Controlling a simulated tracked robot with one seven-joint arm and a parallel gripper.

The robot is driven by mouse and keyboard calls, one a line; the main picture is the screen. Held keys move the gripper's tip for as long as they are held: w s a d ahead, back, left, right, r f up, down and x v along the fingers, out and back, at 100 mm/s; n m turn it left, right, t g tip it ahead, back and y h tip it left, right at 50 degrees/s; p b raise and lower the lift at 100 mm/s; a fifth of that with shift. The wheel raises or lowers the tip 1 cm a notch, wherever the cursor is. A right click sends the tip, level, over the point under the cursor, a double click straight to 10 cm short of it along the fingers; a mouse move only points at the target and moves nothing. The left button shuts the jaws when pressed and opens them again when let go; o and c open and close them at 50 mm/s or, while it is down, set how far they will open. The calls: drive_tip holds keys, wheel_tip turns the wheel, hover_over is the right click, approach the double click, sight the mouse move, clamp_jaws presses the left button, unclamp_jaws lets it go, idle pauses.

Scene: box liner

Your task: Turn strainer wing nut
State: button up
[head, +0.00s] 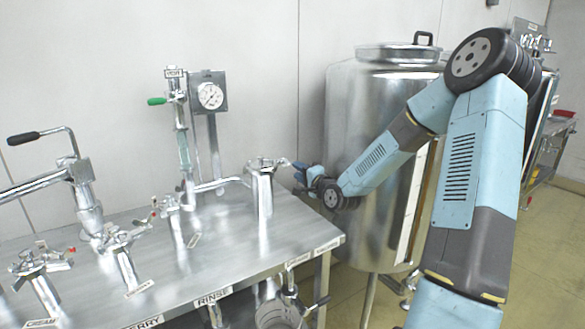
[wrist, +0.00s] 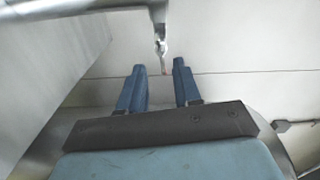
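The strainer (head: 263,195) is a shiny metal cylinder standing near the right end of the steel table. A metal wing nut (head: 266,163) sits across its top, with one arm pointing right toward my gripper (head: 297,170). My gripper is just right of the strainer top, with its blue fingers pointing left. In the wrist view, the two fingers of my gripper (wrist: 158,68) are spread apart. A thin metal piece (wrist: 161,45), probably the wing nut arm, hangs in line with the gap between them. I cannot tell whether a finger touches it.
The steel table (head: 235,245) carries several metal valves at the left. A large steel tank (head: 352,125) stands behind my arm. Bare tabletop lies in front of the strainer.

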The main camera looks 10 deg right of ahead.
sight(288, 164)
drive_tip(key=x, duration=0.5)
drive_tip(key=shift+w, duration=0.2)
